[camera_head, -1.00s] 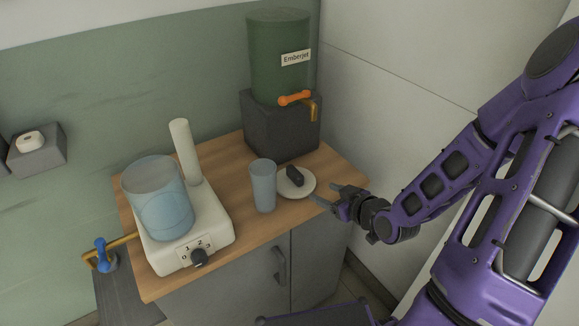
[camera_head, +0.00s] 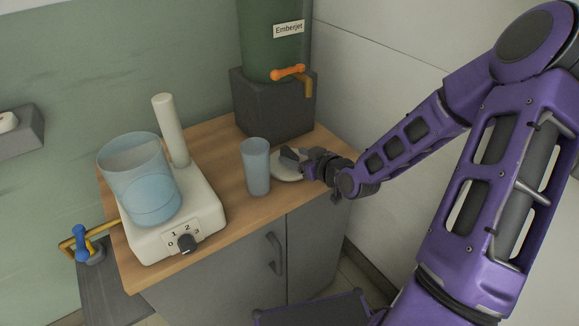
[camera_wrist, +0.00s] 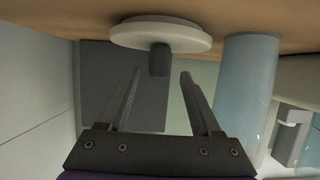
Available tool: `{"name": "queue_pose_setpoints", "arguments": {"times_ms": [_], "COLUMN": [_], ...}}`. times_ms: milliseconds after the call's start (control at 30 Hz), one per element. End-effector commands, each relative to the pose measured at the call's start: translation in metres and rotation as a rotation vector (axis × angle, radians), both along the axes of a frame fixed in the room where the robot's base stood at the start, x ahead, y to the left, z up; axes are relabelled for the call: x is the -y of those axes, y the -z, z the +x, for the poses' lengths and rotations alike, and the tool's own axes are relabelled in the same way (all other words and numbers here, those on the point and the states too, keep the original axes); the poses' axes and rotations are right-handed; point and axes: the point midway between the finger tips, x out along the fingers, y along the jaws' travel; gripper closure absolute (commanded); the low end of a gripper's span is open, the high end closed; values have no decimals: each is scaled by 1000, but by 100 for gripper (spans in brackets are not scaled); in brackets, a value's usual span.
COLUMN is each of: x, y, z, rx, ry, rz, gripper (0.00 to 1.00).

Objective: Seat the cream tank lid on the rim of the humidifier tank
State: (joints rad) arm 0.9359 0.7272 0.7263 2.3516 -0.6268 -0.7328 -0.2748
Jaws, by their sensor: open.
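The cream tank lid (camera_head: 283,174) is a pale disc lying flat on the wooden counter. Its dark grip (camera_wrist: 159,60) stands up from the middle; the wrist view shows it upside down. My gripper (camera_head: 290,157) is at the lid, partly covering it in the head view. In the wrist view my open gripper (camera_wrist: 160,76) has its two fingers apart with the grip between and just beyond their tips; I see no contact. The humidifier tank (camera_head: 153,190) is a clear blue open-topped cylinder on a white base (camera_head: 205,205) at the counter's left.
A blue tumbler (camera_head: 256,167) stands between lid and humidifier, close to my gripper; it also shows in the wrist view (camera_wrist: 243,95). A white column (camera_head: 170,130) rises behind the tank. A green dispenser (camera_head: 268,50) on a grey block (camera_head: 272,105) stands behind the lid.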

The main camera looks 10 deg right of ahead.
Motion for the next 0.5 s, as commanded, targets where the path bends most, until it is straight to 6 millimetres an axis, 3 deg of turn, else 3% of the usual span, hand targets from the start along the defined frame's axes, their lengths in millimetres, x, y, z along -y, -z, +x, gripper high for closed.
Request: {"name": "queue_pose_setpoints", "arguments": {"times_ms": [267, 500], "x": [-8, -20], "y": [10, 23], "z": [20, 51], "rx": [0, 1], "ry": [-1, -1], "rz": [0, 1], "gripper": [35, 35]}}
